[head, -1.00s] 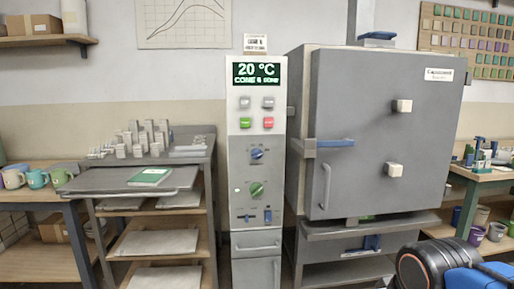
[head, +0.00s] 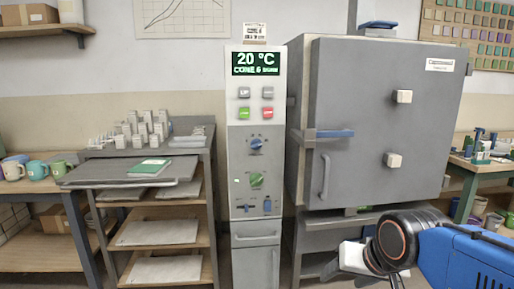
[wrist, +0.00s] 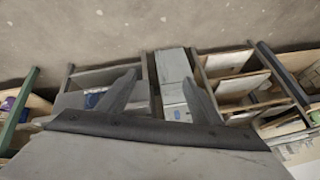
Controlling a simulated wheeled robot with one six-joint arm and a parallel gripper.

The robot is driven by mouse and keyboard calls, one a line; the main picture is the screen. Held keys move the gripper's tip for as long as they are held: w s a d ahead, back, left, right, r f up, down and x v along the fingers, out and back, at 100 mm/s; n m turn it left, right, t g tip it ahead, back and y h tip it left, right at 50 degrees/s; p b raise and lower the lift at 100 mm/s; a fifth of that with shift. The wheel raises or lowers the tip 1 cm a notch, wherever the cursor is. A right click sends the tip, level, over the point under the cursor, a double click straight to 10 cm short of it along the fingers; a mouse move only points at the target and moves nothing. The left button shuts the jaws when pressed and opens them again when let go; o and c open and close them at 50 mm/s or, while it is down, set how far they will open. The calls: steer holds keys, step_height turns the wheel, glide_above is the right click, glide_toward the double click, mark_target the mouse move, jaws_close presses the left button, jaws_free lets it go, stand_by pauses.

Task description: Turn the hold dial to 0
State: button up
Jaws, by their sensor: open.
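The narrow grey control panel (head: 257,213) stands in the middle of the head view. It carries a blue dial (head: 257,144) and, below it, a green dial (head: 257,180). Their small markings are too fine to read, so I cannot tell which is the hold dial or where either points. The display (head: 257,63) reads 20 °C above a line of smaller text. My gripper (wrist: 162,77) shows two dark fingers spread apart with nothing between them in the wrist view. In the head view my arm is at lower right, apart from the panel and below dial height.
Several buttons (head: 244,113) sit above the dials. The large grey kiln (head: 375,130), with its door handle (head: 325,176), stands just right of the panel. A rack (head: 205,190) with a projecting top shelf stands left. Mugs (head: 38,170) are on the far-left table.

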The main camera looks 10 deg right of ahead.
steer(key=w+a+r+m+t+y, duration=0.1)
steer(key=w+a+r+m+t, duration=0.2)
steer(key=w, duration=0.5)
steer(key=w+a+r+m+t, duration=0.1)
steer(key=w+a+r+m, duration=0.3)
steer(key=w, duration=0.3)
steer(key=w+a+r+m+t+y, duration=0.1)
steer(key=w+a+r+m+t, duration=0.15)
steer(key=w+m, duration=0.4)
steer(key=m+t+h, duration=0.3)
steer(key=m+t, duration=0.2)
steer(key=m, duration=1)
glide_toward(257, 145)
steer(key=w, duration=0.8)
steer(key=shift+w, duration=0.2)
steer(key=shift+a, duration=0.1)
steer(key=c, duration=1.1)
